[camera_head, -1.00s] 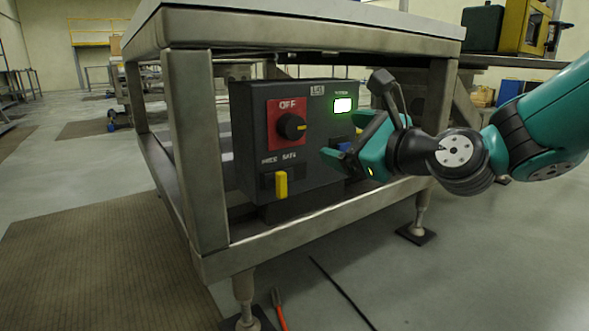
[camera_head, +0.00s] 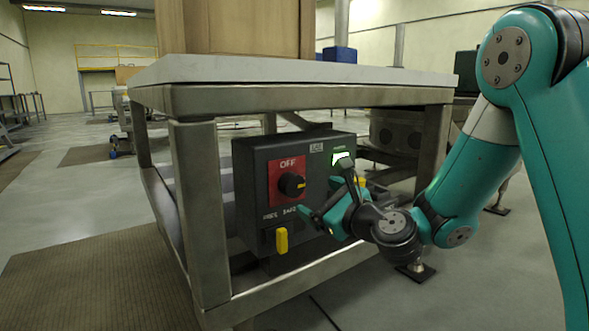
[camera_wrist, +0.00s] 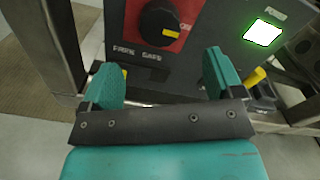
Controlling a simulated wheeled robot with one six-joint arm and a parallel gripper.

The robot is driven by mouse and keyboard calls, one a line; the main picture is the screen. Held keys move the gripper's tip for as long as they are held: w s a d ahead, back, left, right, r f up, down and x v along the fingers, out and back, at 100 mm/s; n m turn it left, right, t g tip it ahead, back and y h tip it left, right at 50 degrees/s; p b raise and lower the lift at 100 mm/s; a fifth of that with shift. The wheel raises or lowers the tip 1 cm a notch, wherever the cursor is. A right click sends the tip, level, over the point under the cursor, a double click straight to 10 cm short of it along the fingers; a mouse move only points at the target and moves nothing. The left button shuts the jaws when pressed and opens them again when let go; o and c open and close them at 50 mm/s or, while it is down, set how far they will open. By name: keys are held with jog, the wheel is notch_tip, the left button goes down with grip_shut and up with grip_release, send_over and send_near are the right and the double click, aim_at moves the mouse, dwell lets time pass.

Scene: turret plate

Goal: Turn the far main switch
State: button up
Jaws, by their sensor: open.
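The main switch is a black round knob (camera_head: 291,185) with a yellow pointer, on a red plate (camera_head: 273,181) marked OFF. Its pointer lies roughly level, toward the right. The plate is on the front of a black box (camera_head: 247,220) under the table. My gripper (camera_head: 320,203) is open and empty, in front of the box, low and right of the knob. In the wrist view the knob (camera_wrist: 157,24) shows at the top, beyond and above the gap between my fingers (camera_wrist: 162,68). No contact with the knob shows.
A yellow lever (camera_head: 281,240) is low on the box. A lit green-white display (camera_wrist: 263,33) is at its upper right, with another yellow part (camera_wrist: 255,76) below. The metal table frame (camera_head: 205,215) surrounds the box, with a leg at left and a tabletop above (camera_head: 290,72).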

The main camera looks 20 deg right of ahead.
aim_at(296, 187)
jog(key=p+x, duration=0.3)
jog(key=x, duration=0.1)
jog(key=p+x, duration=0.3)
jog(key=x, duration=0.1)
jog(key=shift+w+a+r, duration=0.1)
jog(key=shift+w+r, duration=0.1)
jog(key=shift+w+a+f+p, duration=0.15)
jog(key=shift+w+f+p, duration=0.05)
jog(key=shift+w+p, duration=0.3)
jog(key=c, duration=0.9)
